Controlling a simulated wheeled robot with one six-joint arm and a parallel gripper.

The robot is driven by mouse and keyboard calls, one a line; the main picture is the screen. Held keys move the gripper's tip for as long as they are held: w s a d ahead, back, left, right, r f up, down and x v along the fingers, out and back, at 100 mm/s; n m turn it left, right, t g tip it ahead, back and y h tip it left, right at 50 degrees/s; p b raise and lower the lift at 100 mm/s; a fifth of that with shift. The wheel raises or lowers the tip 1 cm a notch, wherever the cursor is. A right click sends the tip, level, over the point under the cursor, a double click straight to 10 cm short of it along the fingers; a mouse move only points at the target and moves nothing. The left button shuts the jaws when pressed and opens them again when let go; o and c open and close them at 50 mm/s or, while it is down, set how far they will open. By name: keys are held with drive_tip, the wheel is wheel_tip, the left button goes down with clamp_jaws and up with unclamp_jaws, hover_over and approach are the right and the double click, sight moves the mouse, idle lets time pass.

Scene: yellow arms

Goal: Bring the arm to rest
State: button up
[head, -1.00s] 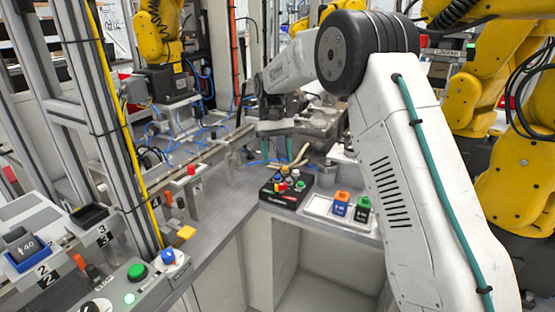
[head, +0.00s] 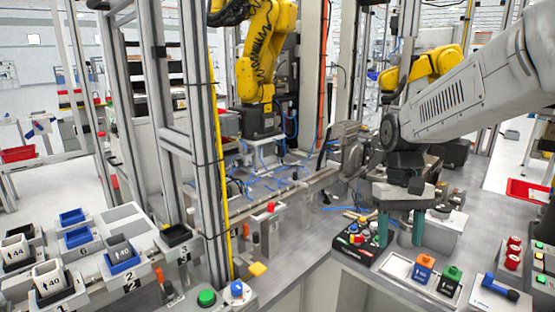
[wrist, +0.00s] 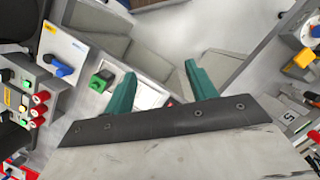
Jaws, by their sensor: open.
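My gripper (head: 401,230) shows in the head view at right of centre, with its two teal fingers pointing down over the workbench (head: 322,228). The fingers are apart with nothing between them. My white arm (head: 470,95) reaches in from the right edge to the gripper. In the wrist view, my gripper (wrist: 158,86) also shows its two teal fingers spread and empty, above the bench and the grey recess behind it. The height of the fingertips above the bench is hard to tell.
A black button box (head: 355,240) stands close by the left finger. A blue-handled switch panel (head: 493,290) lies to the right. A yellow robot arm (head: 258,55) stands behind.

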drive_tip(key=s+r+t, duration=0.1)
drive_tip(key=s+t, duration=0.1)
drive_tip(key=s, duration=0.9)
drive_tip(key=s+d+r+t, duration=0.1)
drive_tip(key=s+r+t, duration=0.1)
drive_tip(key=s, duration=0.9)
drive_tip(key=shift+s+d+t, duration=0.15)
drive_tip(key=shift+t, duration=0.15)
drive_tip(key=shift+c, duration=0.3)
